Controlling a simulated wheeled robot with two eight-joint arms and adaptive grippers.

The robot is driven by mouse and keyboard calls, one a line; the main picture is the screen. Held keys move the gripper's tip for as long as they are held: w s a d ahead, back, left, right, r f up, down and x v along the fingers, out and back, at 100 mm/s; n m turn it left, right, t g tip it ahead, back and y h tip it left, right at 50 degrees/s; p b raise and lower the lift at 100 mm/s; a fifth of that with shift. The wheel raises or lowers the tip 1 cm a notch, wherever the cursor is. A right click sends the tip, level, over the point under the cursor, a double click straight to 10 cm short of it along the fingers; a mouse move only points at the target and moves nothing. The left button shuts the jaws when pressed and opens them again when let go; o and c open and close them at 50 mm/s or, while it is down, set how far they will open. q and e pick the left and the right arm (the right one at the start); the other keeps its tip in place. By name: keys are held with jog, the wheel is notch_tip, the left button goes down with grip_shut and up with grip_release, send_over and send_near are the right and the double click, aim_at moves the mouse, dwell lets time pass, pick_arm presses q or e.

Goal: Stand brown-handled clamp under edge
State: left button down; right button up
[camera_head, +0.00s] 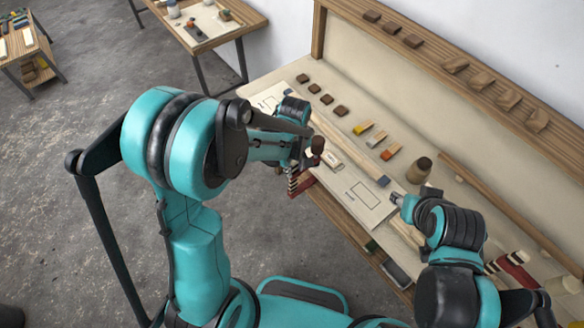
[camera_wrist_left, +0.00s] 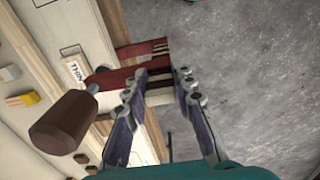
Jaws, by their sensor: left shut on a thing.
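A clamp (camera_wrist_left: 128,72) with a red body and a brown handle (camera_wrist_left: 65,122) is in my left gripper (camera_wrist_left: 160,82). The fingers are closed around its red part, and the handle points to the lower left in the left wrist view. In the head view the brown handle (camera_head: 318,146) shows just beyond my left gripper (camera_head: 301,160), and red and pale striped parts hang below it at the workbench (camera_head: 277,83) front edge. I cannot tell whether the clamp touches the edge. My right gripper (camera_head: 398,199) is low over the bench; its finger opening is too small to tell.
A panel with outlines (camera_head: 362,200) lies along the bench front. Brown blocks (camera_head: 327,99), coloured-tip pieces (camera_head: 377,138) and a brown pot (camera_head: 419,170) stand behind. Another red clamp (camera_head: 512,268) lies right, near my right arm. A shelf (camera_head: 345,222) sits below the edge.

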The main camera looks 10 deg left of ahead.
aim_at(315, 154)
pick_arm(q)
jog(key=shift+w+d, duration=1.05)
jog(key=shift+w, duration=0.3)
jog(key=shift+w+d, duration=0.1)
jog(key=shift+w, duration=0.05)
jog(key=shift+w+d+b, duration=0.3)
jog(key=shift+w+d, duration=0.4)
jog(key=shift+w, duration=0.25)
jog(key=shift+w+d+b, duration=0.25)
jog(key=shift+w+d, duration=0.45)
jog(key=shift+w, duration=0.2)
jog(key=c, duration=1.2)
grip_release()
jog(key=shift+r, duration=0.15)
